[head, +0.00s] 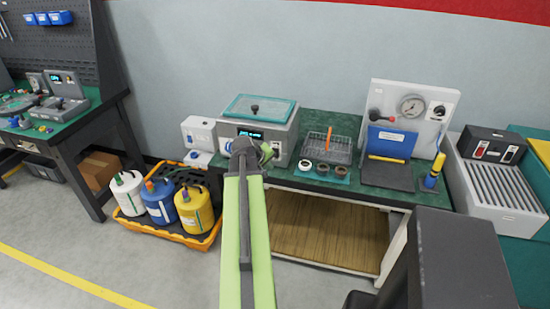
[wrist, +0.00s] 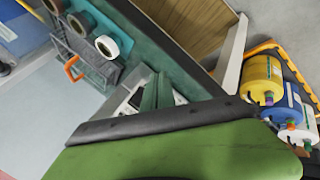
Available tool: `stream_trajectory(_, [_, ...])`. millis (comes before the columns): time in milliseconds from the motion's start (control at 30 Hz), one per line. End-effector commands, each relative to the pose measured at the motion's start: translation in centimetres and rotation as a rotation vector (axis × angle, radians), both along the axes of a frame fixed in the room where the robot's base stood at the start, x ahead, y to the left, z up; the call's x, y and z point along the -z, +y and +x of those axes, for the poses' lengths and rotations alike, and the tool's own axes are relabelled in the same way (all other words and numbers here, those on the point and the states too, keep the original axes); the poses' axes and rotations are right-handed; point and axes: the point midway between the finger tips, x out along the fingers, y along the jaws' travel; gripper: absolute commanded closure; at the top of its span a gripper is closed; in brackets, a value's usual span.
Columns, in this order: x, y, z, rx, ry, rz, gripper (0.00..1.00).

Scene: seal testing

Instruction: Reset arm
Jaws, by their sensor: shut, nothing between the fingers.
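My green arm (head: 246,240) reaches forward from the bottom of the head view. Its dark end with my gripper (head: 250,152) is raised in front of the bench, overlapping the front of the grey water bath (head: 285,128) with a teal lid. The gripper is shut with nothing held. Its fingertips are hard to make out against the bath. In the wrist view a green and black part of my arm fills the bottom and hides much of the bench.
The green bench top (head: 335,120) carries a wire basket (head: 327,147) with an orange handle, several rings (head: 323,169) and a gauge panel (head: 415,107). Several jugs (head: 160,202) stand in an orange tray (head: 206,240) on the floor at left. The wrist view shows the white ring (wrist: 106,46) sideways.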

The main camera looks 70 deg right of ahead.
Motion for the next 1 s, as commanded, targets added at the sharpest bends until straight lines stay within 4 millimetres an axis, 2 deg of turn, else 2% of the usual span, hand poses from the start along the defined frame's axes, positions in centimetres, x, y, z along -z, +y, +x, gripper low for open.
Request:
stream_trajectory(100, [-0.1, 0.7, -0.1, 0.000, 0.000, 0.000, 1.00])
stream_trajectory(500, [-0.1, 0.6, 0.0, 0.000, 0.000, 0.000, 1.00])
stream_trajectory(600, [-0.1, 0.9, 1.0, -0.016, 0.000, 0.000, 1.00])
stream_trajectory(667, [-0.2, 1.7, 3.2, -0.049, -0.001, 0.000, 1.00])
stream_trajectory(767, [-0.5, 4.5, 9.6, -0.151, -0.001, 0.000, 1.00])
stream_trajectory(800, [-0.6, 6.3, 12.7, -0.203, -0.001, -0.001, 1.00])
stream_trajectory(867, [-0.7, 9.2, 17.2, -0.282, -0.003, 0.001, 1.00])
stream_trajectory(900, [-0.8, 11.4, 20.1, -0.333, -0.007, 0.005, 1.00])
stream_trajectory(967, [-0.8, 15.0, 24.0, -0.405, -0.013, 0.016, 1.00])
stream_trajectory(1000, [-0.7, 17.6, 26.4, -0.454, -0.016, 0.027, 1.00])
